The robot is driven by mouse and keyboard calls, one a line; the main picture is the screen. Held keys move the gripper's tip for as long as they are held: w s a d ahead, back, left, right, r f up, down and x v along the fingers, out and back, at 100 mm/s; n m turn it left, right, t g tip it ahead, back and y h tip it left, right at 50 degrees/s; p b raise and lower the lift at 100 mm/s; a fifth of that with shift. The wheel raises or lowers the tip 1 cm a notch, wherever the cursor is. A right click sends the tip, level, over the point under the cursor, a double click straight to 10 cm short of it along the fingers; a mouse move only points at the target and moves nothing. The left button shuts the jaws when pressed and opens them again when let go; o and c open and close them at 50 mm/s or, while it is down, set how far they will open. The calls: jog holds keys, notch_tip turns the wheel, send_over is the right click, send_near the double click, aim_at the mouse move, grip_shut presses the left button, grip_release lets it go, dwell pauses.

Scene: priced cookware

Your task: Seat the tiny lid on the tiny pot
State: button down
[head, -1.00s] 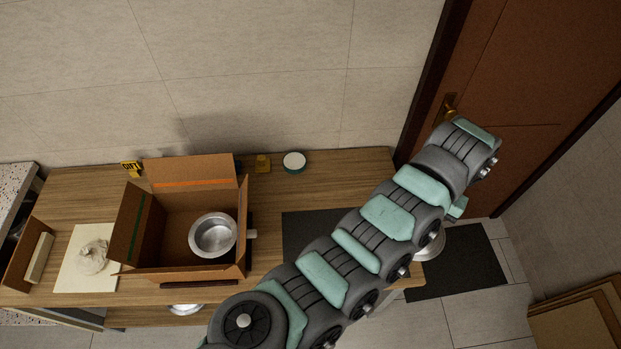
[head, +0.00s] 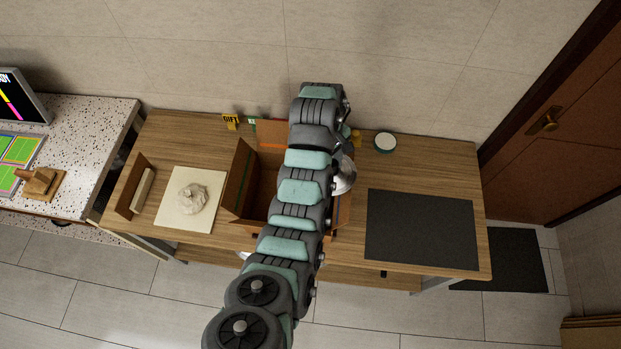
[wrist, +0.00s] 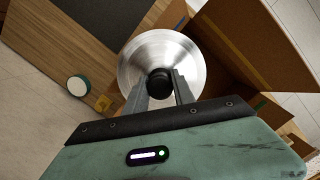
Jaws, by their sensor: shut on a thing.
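The shiny silver lid (wrist: 130,70) has a black knob (wrist: 159,82) and fills the middle of the wrist view. My gripper (wrist: 160,88) is shut on the knob, one finger on each side. In the head view the lid (head: 346,177) shows just right of my arm, over the right side of the open cardboard box (head: 240,178). The silver pot is not visible now; it sat in the box in the earlier frame, and my arm and the lid cover that part. I cannot tell how high the lid is above the box.
The box stands on a wooden table with raised flaps around it. A black mat (head: 420,230) lies to its right. A cream board (head: 172,207) with a crumpled pale lump (head: 193,197) lies to its left.

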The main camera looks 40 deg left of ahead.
jog(key=s+a+f+n, duration=0.1)
jog(key=a+f, duration=0.1)
jog(key=s+a+f+n+b, duration=0.1)
jog(key=s+f, duration=0.1)
jog(key=shift+s+a, duration=0.1)
jog(key=shift+a, duration=0.3)
notch_tip(320, 180, down, 9)
jog(key=s+a+n+b, duration=0.1)
jog(key=b, duration=0.1)
jog(key=shift+s+a+f+b, duration=0.2)
jog(key=shift+s+a+b, duration=0.1)
jog(key=shift+a, duration=0.1)
notch_tip(320, 180, down, 5)
jog(key=b, duration=0.3)
jog(key=shift+r, duration=0.1)
